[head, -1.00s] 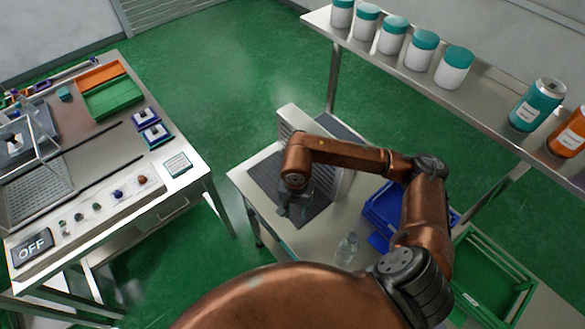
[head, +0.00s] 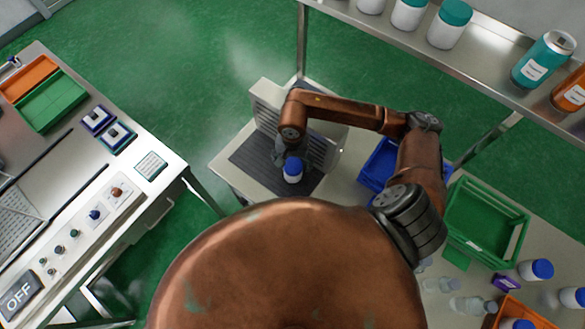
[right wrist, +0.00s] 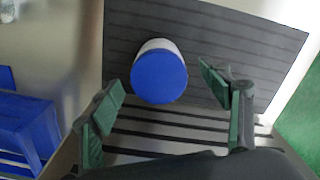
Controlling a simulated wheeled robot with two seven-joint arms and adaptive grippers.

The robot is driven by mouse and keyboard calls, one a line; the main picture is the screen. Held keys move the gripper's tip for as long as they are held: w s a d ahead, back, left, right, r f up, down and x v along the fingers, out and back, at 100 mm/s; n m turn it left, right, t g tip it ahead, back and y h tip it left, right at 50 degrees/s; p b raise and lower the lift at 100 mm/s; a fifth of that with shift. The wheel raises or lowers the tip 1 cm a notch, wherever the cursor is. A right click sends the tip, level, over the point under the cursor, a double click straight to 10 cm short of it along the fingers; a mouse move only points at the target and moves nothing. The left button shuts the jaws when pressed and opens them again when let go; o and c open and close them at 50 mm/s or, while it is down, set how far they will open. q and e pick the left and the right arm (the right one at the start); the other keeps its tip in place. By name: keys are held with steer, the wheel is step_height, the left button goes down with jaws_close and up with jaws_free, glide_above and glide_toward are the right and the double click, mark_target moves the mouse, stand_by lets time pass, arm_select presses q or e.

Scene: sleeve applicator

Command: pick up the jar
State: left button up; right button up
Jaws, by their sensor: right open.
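A white jar with a blue lid (head: 292,170) stands on the dark ribbed mat (head: 250,160) of the machine on the small table. In the right wrist view its round blue lid (right wrist: 159,77) faces the camera, near the middle. My right gripper (right wrist: 161,98) is open, with one green-padded finger left of the jar and one right of it. Both fingers look apart from the jar. My left gripper is not in view.
A blue crate (head: 375,166) and a green crate (head: 488,222) stand right of the mat. Clear bottles (head: 440,285) and other blue-lidded jars (head: 536,269) are at lower right. A shelf (head: 420,60) holds teal-lidded jars and cans. A control panel (head: 90,225) is at left.

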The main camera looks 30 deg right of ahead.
step_height(320, 180, down, 2)
steer(key=shift+f, duration=0.25)
steer(key=c, duration=1.3)
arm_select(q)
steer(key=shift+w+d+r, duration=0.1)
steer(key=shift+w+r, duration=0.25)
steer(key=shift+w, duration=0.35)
arm_select(e)
steer(key=shift+c, duration=0.7)
steer(key=shift+d, duration=0.1)
